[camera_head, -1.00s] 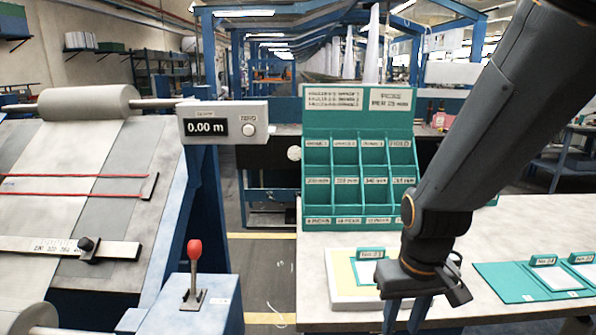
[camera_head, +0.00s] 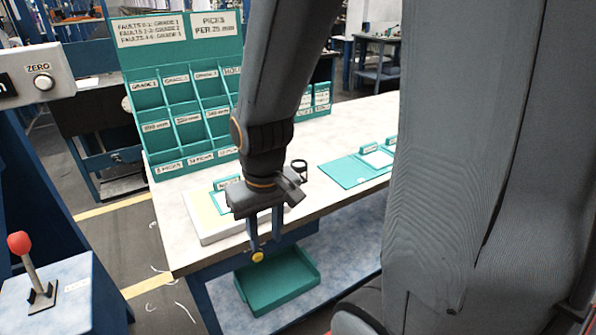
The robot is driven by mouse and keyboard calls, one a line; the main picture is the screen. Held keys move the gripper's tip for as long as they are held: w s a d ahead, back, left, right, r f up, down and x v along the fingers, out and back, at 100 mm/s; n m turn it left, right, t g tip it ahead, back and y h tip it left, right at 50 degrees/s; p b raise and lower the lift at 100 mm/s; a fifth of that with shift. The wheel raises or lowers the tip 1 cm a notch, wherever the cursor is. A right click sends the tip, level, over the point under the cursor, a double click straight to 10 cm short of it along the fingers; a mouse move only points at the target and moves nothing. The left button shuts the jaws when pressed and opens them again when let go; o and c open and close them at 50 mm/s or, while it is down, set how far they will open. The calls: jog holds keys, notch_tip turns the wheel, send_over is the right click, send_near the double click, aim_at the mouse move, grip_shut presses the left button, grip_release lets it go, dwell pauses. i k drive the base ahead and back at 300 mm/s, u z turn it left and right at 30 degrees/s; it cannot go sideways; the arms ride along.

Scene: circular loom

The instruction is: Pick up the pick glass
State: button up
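A small black ring-topped item (camera_head: 299,170), which looks like the pick glass, stands on the pale table (camera_head: 330,150) just behind and to the right of my gripper. Its lower part is partly hidden by my gripper's body. My gripper (camera_head: 265,242) points down near the table's front edge, with its two blue fingers apart and nothing seen between them. A yellow round spot shows at the left finger's tip; I cannot tell what it belongs to.
A white and yellow pad with a green-framed card (camera_head: 205,221) lies left of my gripper. A green folder (camera_head: 350,172) lies to the right. A green compartment rack (camera_head: 187,60) stands behind. A green tray (camera_head: 280,285) sits below the table. A red-knobbed lever (camera_head: 20,243) is at left.

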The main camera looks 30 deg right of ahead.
aim_at(299, 166)
jog(key=u, duration=2.8)
jog(key=k, duration=2.1)
jog(key=z, duration=2.15)
jog(key=i, duration=0.5)
